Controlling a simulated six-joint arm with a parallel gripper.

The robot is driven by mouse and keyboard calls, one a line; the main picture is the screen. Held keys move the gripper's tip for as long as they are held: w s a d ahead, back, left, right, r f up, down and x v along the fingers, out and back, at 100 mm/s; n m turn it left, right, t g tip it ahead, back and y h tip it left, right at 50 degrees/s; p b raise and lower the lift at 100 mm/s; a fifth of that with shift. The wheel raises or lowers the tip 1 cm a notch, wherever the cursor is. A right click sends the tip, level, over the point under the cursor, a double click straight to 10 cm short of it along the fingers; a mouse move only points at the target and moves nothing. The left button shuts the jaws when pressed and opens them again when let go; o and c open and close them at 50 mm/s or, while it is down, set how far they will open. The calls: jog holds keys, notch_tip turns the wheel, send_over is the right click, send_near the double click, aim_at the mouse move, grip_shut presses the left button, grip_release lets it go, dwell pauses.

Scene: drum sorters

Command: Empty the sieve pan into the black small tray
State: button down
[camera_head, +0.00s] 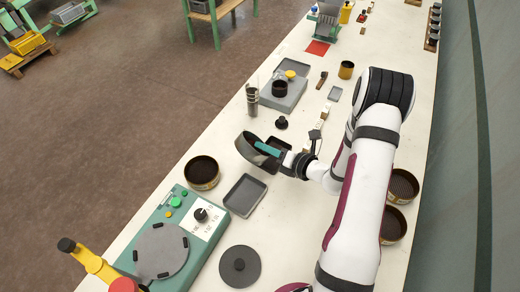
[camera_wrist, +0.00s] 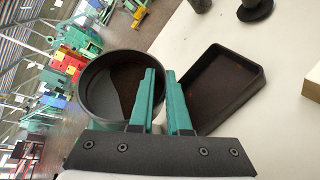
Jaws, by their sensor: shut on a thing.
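The sieve pan (camera_head: 247,153) is dark and round, and it is held tilted above the bench. In the wrist view the pan (camera_wrist: 88,82) shows its open inside, with a dark reddish-brown layer whose amount I cannot tell. My gripper (camera_head: 268,149) has teal fingers, shut on the pan's wall; they also show in the wrist view (camera_wrist: 165,85). The black small tray (camera_wrist: 238,110) lies right beside the pan in the wrist view. In the head view the tray (camera_head: 285,144) is partly hidden by my gripper. Its floor looks dark brown; I cannot tell whether material lies there.
A grey tray (camera_head: 245,196) and a brass-sided sieve (camera_head: 202,172) stand nearer. A green machine (camera_head: 190,215) with a round plate is at the front left. A grey scale (camera_head: 283,95) with a black cup stands behind. A black knobbed lid (camera_head: 240,266) lies in front.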

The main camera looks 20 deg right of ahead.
jog(key=m+y, duration=0.2)
jog(key=m, duration=0.1)
jog(key=shift+d+m, duration=0.1)
jog(key=shift+m, duration=0.2)
jog(key=shift+w+d+f+m+t+y, duration=0.2)
jog(key=shift+d+f+m+t+y, duration=0.1)
jog(key=shift+d+f+m+y, duration=0.25)
jog(key=m, duration=0.2)
jog(key=m+t+y, duration=0.1)
jog(key=m, duration=0.1)
jog(key=shift+d+y, duration=0.15)
jog(key=shift+y, duration=0.1)
jog(key=shift+w+d+r+m+t+y, duration=0.15)
jog(key=shift+r+m+t, duration=0.45)
jog(key=shift+r+m, duration=0.75)
jog(key=shift+s+d+r+m+t+y, duration=0.15)
jog(key=shift+r+m+t, duration=0.65)
jog(key=shift+m, duration=0.8)
jog(key=shift+w+a+r, duration=0.1)
jog(key=shift+r, duration=0.05)
